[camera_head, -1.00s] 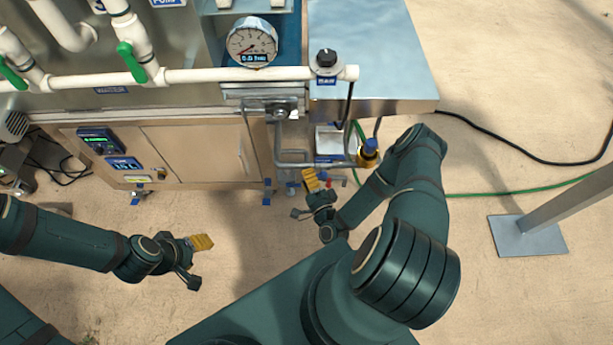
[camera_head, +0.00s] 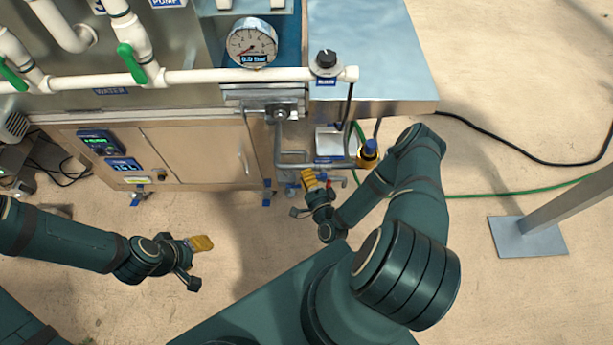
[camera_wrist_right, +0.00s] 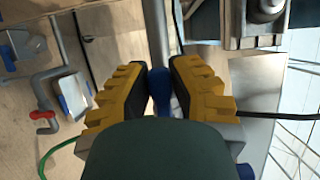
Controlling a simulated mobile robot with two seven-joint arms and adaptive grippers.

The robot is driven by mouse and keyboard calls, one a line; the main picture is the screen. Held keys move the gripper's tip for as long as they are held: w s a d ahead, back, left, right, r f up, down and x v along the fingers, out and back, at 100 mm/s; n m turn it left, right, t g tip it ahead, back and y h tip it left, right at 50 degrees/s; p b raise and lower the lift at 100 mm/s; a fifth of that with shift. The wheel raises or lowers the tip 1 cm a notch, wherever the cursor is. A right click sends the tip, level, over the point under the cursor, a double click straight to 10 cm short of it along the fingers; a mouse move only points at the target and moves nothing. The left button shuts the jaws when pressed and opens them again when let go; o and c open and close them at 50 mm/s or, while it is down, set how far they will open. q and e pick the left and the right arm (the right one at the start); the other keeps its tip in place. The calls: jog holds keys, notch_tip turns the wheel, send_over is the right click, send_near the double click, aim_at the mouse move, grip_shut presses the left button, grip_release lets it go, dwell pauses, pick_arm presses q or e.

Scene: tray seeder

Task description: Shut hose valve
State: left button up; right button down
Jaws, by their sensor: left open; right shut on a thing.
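My right gripper (camera_head: 308,192) is low in front of the bench, below the bent grey pipe. In the right wrist view its yellow fingers (camera_wrist_right: 159,95) are shut on a small blue handle (camera_wrist_right: 160,84), mostly hidden between them. A small red handle (camera_wrist_right: 42,115) shows left of the fingers, near the green hose (camera_wrist_right: 58,151); it also shows right of the gripper in the head view (camera_head: 329,183). I cannot tell for certain which handle belongs to the hose valve. My left gripper (camera_head: 198,263) is open and empty over the floor, left of the right one.
The cabinet (camera_head: 195,152) and steel bench (camera_head: 375,50) stand beyond the grippers. White pipes with green-handled valves (camera_head: 131,63) and a round gauge (camera_head: 252,43) are above. A brass fitting with a blue top (camera_head: 369,154) is close to my right arm. A post foot (camera_head: 528,236) stands right.

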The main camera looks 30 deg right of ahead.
jog(key=f+n+g+p, duration=0.1)
jog(key=n, duration=0.2)
jog(key=shift+d+f+p, duration=0.1)
jog(key=shift+f+p, duration=0.1)
jog(key=shift+p, duration=0.1)
jog(key=s+d+f+n+g+h+p, duration=0.2)
jog(key=d+f+n+g+h+p, duration=0.1)
jog(key=n, duration=0.7)
jog(key=shift+s+d+f+g+h+p, duration=0.4)
jog(key=shift+d+g+h+p, duration=0.55)
jog(key=shift+p, duration=0.8)
jog(key=shift+a+y, duration=0.15)
jog(key=shift+y, duration=0.1)
jog(key=c, duration=0.9)
grip_release()
jog(key=shift+o, duration=0.2)
